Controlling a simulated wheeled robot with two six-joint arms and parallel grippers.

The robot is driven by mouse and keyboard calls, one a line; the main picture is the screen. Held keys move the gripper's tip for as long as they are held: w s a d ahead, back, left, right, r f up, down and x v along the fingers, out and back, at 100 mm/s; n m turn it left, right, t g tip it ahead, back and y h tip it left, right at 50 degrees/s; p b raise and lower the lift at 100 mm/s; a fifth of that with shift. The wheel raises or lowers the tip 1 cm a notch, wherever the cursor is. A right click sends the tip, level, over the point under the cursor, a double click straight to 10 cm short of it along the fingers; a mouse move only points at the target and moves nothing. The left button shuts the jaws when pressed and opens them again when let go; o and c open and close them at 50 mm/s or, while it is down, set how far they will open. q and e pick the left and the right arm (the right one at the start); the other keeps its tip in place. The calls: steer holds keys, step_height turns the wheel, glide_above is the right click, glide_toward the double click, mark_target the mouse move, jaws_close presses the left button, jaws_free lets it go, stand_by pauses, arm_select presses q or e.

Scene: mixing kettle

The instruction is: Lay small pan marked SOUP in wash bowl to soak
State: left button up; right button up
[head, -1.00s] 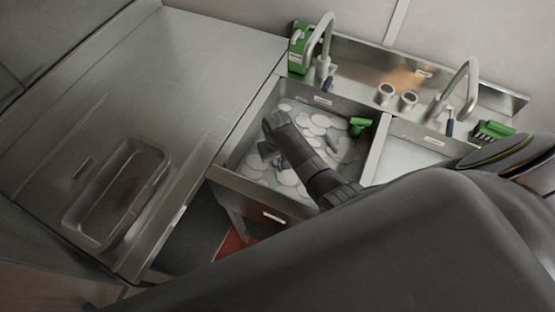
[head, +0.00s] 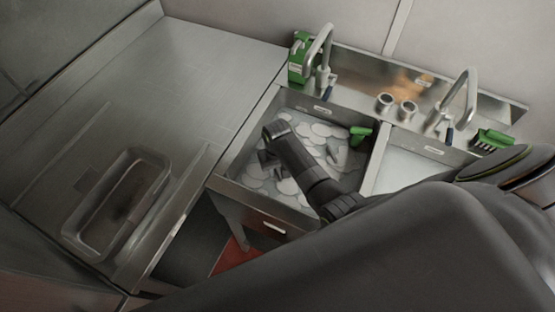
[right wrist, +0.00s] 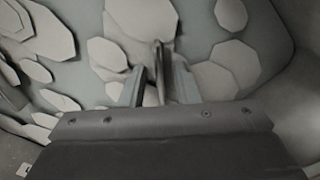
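The wash bowl (head: 232,190) is the left basin of the steel sink unit, filled with greyish water and patches of white foam. My right gripper (head: 264,163) reaches down into it on the left side, close to the foam. In the right wrist view its two fingers (right wrist: 158,85) stand apart over the foam. A thin upright grey piece shows between them; I cannot tell if it is a handle. A grey shape (head: 338,153) lies in the foam at the basin's right; I cannot tell if it is the pan. No SOUP marking is readable. My left gripper is out of view.
A second basin (head: 404,165) adjoins on the right. Two taps (head: 322,62) (head: 465,100), a green box (head: 298,60), two metal cups (head: 397,103) and a green brush (head: 493,140) stand behind. A green-handled tool (head: 360,134) sits at the basin corner.

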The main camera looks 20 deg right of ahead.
step_height(320, 180, up, 12)
steer(key=shift+f, duration=0.2)
steer(key=shift+s+a+f, duration=0.1)
stand_by(0.7)
